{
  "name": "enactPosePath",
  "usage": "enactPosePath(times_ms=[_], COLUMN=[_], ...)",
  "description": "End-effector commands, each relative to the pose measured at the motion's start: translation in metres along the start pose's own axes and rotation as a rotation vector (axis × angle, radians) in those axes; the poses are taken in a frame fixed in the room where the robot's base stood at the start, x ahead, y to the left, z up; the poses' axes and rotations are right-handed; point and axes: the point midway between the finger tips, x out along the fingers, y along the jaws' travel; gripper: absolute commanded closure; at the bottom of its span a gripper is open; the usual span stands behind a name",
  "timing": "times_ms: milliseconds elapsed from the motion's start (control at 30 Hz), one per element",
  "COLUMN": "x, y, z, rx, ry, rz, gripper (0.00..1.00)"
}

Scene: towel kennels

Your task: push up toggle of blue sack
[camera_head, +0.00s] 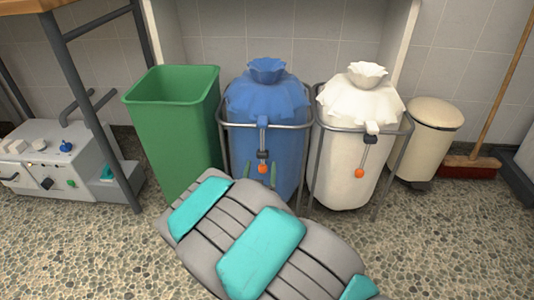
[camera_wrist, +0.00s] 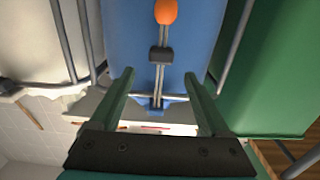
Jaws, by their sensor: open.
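The blue sack (camera_head: 266,100) hangs in a metal frame between the green bin and the white sack. A cord runs down its front with a dark toggle (camera_head: 263,155) and an orange ball (camera_head: 263,168) at its lower end. In the wrist view, which looks inverted, the toggle (camera_wrist: 161,54) sits on the cord just beyond the fingertips, with the orange ball (camera_wrist: 166,11) above it. My gripper (camera_wrist: 160,75) is open and empty, its green fingers on either side of the cord's line. In the head view my gripper (camera_head: 260,176) is mostly hidden by my arm.
The green bin (camera_head: 172,130) stands close on the left. The white sack (camera_head: 355,140), with its own cord and orange ball, hangs on the right. The metal frame rail (camera_head: 222,124) surrounds the blue sack. A cream pedal bin (camera_head: 425,140) and a broom (camera_head: 470,167) stand farther right.

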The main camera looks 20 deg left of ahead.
Motion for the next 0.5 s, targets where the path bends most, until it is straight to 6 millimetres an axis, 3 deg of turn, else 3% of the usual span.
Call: enactPosePath(times_ms=[167, 500], x=[0.004, 0.033], y=[-0.002, -0.001], z=[-0.001, -0.001], rx=[-0.002, -0.001], ry=[0.012, 0.011], rz=[-0.003, -0.002], gripper=[0.2, 0.2])
